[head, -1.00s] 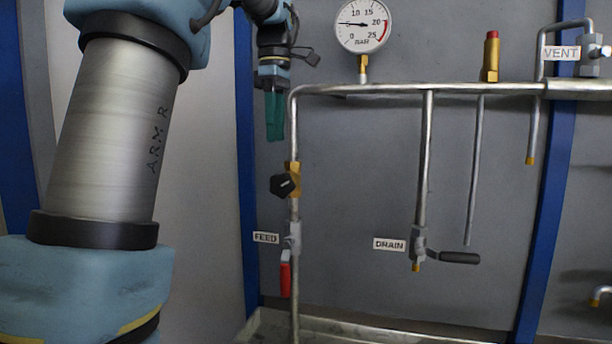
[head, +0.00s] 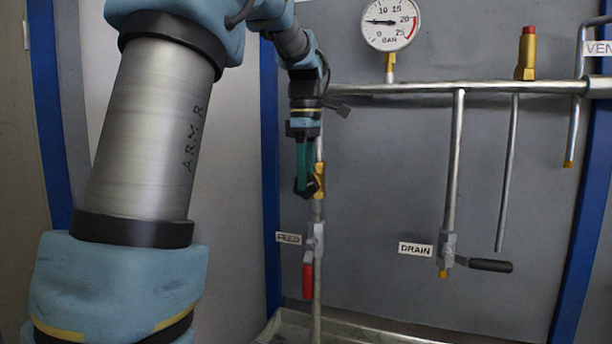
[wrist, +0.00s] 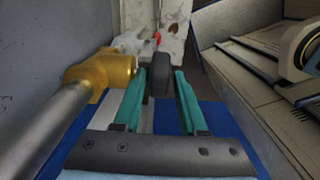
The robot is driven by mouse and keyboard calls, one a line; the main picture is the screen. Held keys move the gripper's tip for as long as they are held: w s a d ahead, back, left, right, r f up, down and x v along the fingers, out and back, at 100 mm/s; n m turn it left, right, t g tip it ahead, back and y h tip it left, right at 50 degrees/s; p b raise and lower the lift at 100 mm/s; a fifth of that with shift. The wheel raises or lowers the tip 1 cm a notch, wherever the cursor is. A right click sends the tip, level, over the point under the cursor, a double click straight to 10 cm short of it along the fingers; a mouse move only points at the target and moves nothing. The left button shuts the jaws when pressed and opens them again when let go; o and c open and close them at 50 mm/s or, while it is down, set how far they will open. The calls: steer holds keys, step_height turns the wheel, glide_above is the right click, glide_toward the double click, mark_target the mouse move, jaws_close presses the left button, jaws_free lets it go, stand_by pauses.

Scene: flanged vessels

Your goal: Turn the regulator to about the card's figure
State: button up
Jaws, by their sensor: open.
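The regulator is a brass body (head: 320,182) on the feed pipe with a black knob (head: 306,189) on its left side. My gripper (head: 304,176) points down at the knob, its teal fingers partly covering it. In the wrist view the knob (wrist: 158,79) stands between the two open fingertips, with a gap visible on the right; contact on the left is unclear. The brass body (wrist: 104,73) lies just left of the fingers. The pressure gauge (head: 391,22) has its needle pointing left, at roughly 5 bar. I see no card with a figure.
Below the regulator is the FEED valve with a red handle (head: 308,281). The DRAIN valve has a black lever (head: 490,266). A brass relief valve (head: 527,54) stands on the horizontal pipe (head: 480,88). A tray edge (head: 350,331) runs below.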

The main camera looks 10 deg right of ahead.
steer(key=shift+c, duration=0.3)
jaws_close()
steer(key=shift+d+y, duration=0.1)
steer(key=shift+y, duration=0.2)
steer(key=shift+s+d+t+y+p, duration=0.15)
steer(key=shift+t+y+p, duration=0.15)
steer(key=shift+t+y, duration=0.15)
steer(key=shift+s+d+f+t+y, duration=0.15)
steer(key=shift+t+y, duration=0.15)
steer(key=shift+y, duration=0.25)
steer(key=shift+w+d+f+t+y, duration=0.1)
steer(key=shift+t+y, duration=0.15)
steer(key=shift+y, duration=0.25)
steer(key=y+b, duration=0.1)
steer(key=t+y, duration=0.1)
steer(key=b, duration=0.1)
steer(key=shift+s+d+f+t+y+b, duration=0.15)
steer(key=shift+d+f+t+y+b, duration=0.15)
steer(key=shift+y+b, duration=0.1)
steer(key=shift+s+t+y+b, duration=0.1)
steer(key=shift+t+y+b, duration=0.5)
steer(key=shift+y+b, duration=0.55)
steer(key=shift+r, duration=0.1)
